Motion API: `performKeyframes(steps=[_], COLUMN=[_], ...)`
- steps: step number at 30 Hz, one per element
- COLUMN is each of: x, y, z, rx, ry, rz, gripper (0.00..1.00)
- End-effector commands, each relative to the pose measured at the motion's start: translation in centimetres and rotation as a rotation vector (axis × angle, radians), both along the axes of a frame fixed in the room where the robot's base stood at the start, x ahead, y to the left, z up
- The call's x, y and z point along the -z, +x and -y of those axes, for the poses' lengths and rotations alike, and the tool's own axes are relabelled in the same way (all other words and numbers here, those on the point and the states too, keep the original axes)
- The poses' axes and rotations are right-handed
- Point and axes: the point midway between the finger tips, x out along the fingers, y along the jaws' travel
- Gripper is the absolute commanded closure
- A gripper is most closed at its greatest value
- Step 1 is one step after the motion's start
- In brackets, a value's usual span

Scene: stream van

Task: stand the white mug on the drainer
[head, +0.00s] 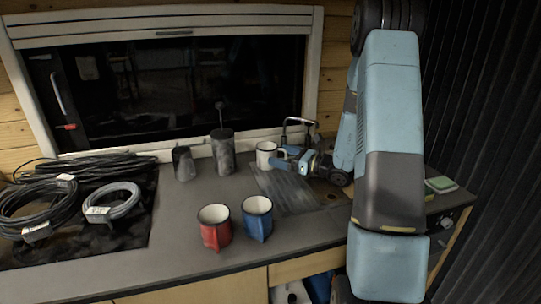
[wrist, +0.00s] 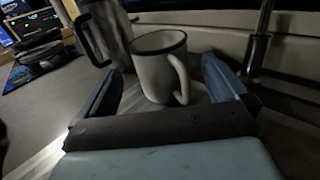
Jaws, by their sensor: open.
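The white mug (head: 265,153) is upright at the far end of the grooved drainer (head: 287,193), beside the tap. In the wrist view the white mug (wrist: 157,68) has a dark rim, and its handle points toward the right finger. My gripper (head: 288,158) is just right of the mug in the head view. In the wrist view its blue fingers are spread on either side of the mug, with gaps showing. Its jaws are open. The mug's base is partly hidden, so its exact contact with the drainer is hard to see.
A red mug (head: 214,227) and a blue mug (head: 257,217) stand on the counter in front. A grey press pot (head: 222,151) and a dark jug (head: 183,163) are left of the white mug. A tap (head: 298,124) stands behind. Coiled cables (head: 45,208) lie far left.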

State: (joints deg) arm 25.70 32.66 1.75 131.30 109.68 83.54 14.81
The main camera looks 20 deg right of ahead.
Motion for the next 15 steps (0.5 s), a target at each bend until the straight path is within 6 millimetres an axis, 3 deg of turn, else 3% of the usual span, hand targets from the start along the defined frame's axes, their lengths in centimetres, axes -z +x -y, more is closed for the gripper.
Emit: performKeyframes(steps=[6, 15], x=[0.0, 0.0], y=[-3.0, -5.2], z=[3.1, 5.2], rx=[0.004, 0.000], ry=[-0.001, -0.001], rz=[-0.001, 0.000], gripper=[0.00, 0.00])
